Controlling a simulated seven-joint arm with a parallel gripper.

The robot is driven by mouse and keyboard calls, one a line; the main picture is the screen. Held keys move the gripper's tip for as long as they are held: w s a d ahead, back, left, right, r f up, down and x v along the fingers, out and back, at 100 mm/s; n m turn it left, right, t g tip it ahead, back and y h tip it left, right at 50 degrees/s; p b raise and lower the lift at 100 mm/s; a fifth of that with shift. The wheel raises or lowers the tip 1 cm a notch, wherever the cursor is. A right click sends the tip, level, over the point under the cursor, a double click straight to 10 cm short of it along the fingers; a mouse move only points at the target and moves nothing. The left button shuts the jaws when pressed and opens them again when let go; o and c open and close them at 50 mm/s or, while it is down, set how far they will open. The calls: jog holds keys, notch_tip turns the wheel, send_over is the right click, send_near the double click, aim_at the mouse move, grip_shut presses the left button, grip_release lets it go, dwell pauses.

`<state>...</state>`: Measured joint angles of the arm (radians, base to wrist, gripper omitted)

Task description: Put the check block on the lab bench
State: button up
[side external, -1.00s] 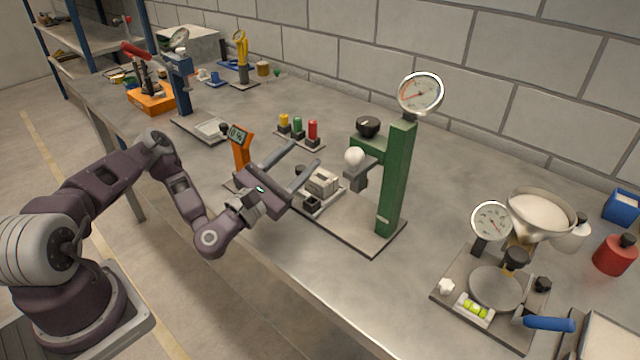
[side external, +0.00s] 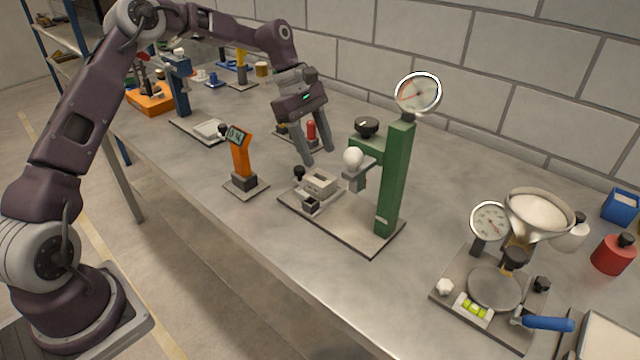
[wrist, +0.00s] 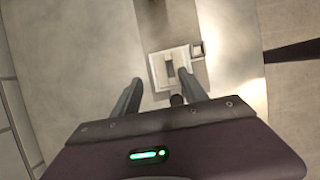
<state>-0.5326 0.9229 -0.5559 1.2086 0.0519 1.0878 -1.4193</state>
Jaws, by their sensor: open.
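A pale block-like piece (side external: 320,183) with a slot sits on the base plate (side external: 343,221) of a green dial-gauge stand (side external: 396,180). It also shows in the wrist view (wrist: 171,68). I cannot tell whether it is the check block or a holder around it. A small dark open-topped box (side external: 311,204) sits in front of it. My gripper (side external: 318,157) points down, open and empty, above and behind the pale piece. In the wrist view the spread fingers (wrist: 159,77) show nothing between them but the pale piece below. The lab bench (side external: 240,290) is grey metal.
An orange meter stand (side external: 241,157) is left of the green stand. A red-capped piece (side external: 311,131) stands close behind my fingers. A round-plate gauge device (side external: 495,288) and a funnel (side external: 538,218) are at right.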

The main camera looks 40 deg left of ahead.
aim_at(320, 177)
jog(key=shift+s+d+f+g, duration=0.1)
jog(key=shift+s+d+g, duration=0.1)
jog(key=shift+s, duration=0.2)
jog(key=shift+s+d+f+g, duration=0.1)
jog(key=shift+s+g, duration=0.1)
jog(key=shift+s, duration=0.15)
jog(key=x, duration=0.6)
jog(key=shift+a+f, duration=0.15)
jog(key=shift+a, duration=0.1)
grip_shut()
